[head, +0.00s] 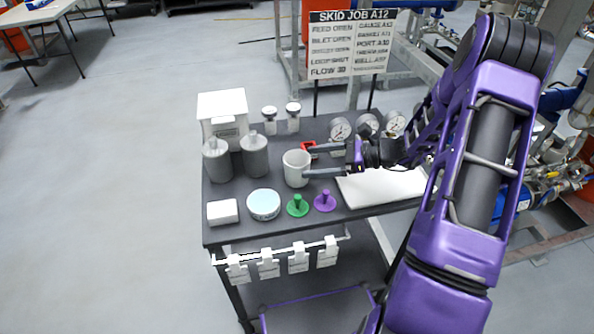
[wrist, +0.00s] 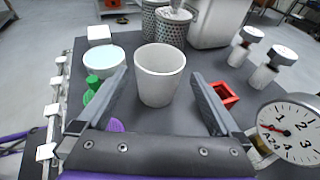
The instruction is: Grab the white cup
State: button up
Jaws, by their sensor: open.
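The white cup (head: 296,168) stands upright on the dark cart top (head: 240,226), left of my gripper in the head view. My gripper (head: 306,160) is open, with its two grey fingers reaching toward the cup. In the wrist view the cup (wrist: 160,75) stands ahead between the open fingers (wrist: 165,95), with a gap on each side. The head view shows the fingertips close by the cup's right side; contact cannot be told. The cup's base shows clear on the table in the wrist view.
A red square part (wrist: 222,95) lies right of the fingers in the wrist view. Green (head: 297,206) and purple (head: 325,201) pegs, a round pale-blue-topped tin (head: 263,205), two grey canisters (head: 254,155) and gauges (head: 340,129) stand around. A white pad (head: 380,187) lies under my arm.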

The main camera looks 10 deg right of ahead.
aim_at(297, 164)
jog(key=x, duration=0.5)
jog(key=shift+f, duration=0.1)
jog(key=shift+s, duration=0.1)
jog(key=c, duration=1.1)
